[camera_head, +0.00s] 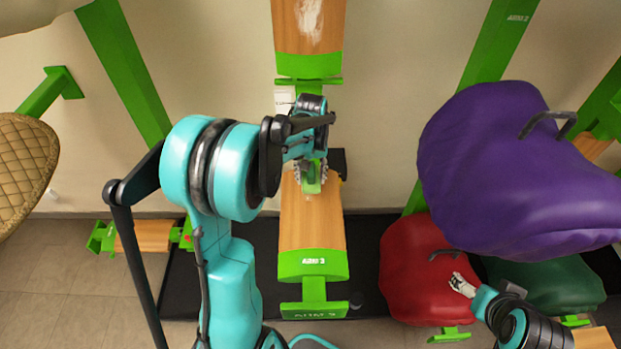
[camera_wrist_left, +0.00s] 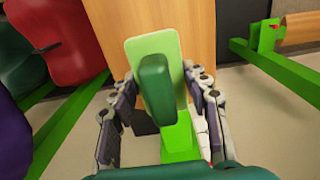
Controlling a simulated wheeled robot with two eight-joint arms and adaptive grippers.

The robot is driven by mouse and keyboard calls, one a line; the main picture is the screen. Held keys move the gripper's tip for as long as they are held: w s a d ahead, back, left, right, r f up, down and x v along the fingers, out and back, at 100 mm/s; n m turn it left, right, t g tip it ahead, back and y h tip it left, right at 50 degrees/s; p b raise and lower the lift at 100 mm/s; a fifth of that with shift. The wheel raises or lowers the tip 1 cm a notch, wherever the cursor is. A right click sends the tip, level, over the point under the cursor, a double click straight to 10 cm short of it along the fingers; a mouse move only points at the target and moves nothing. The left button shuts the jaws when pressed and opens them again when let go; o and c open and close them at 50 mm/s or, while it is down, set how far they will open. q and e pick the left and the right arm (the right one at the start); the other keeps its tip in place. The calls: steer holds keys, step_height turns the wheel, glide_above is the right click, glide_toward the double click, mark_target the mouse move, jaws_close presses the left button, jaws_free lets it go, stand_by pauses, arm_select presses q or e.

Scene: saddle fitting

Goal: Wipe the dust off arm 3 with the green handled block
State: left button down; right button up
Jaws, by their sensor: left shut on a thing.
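Arm 3 (camera_head: 312,225) is a wooden board with a green end cap marked ARM 3, in the middle of the head view. No white dust is visible on its bare part there; its upper part is hidden behind my left gripper (camera_head: 311,172). The green handled block (camera_wrist_left: 153,85), a light green plate with a dark green handle, shows in the left wrist view between the fingers of my left gripper (camera_wrist_left: 160,98), which is shut on it. The plate is in front of the wood; I cannot tell whether it touches. My right gripper (camera_head: 462,285) is at lower right beside the red saddle.
Another wooden board (camera_head: 309,25) with a white dusty patch is at top centre. A purple saddle (camera_head: 510,170), a red saddle (camera_head: 415,265) and a green saddle (camera_head: 545,285) fill the right. A tan quilted saddle (camera_head: 25,165) is at far left.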

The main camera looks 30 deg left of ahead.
arm_select(q)
steer(key=shift+w+a+r+p, duration=0.15)
steer(key=shift+w+r+p, duration=0.1)
steer(key=shift+r+p, duration=0.4)
steer(key=shift+s+r+p, duration=0.15)
steer(key=shift+r+p, duration=0.4)
steer(key=shift+r, duration=0.8)
steer(key=shift+f, duration=0.1)
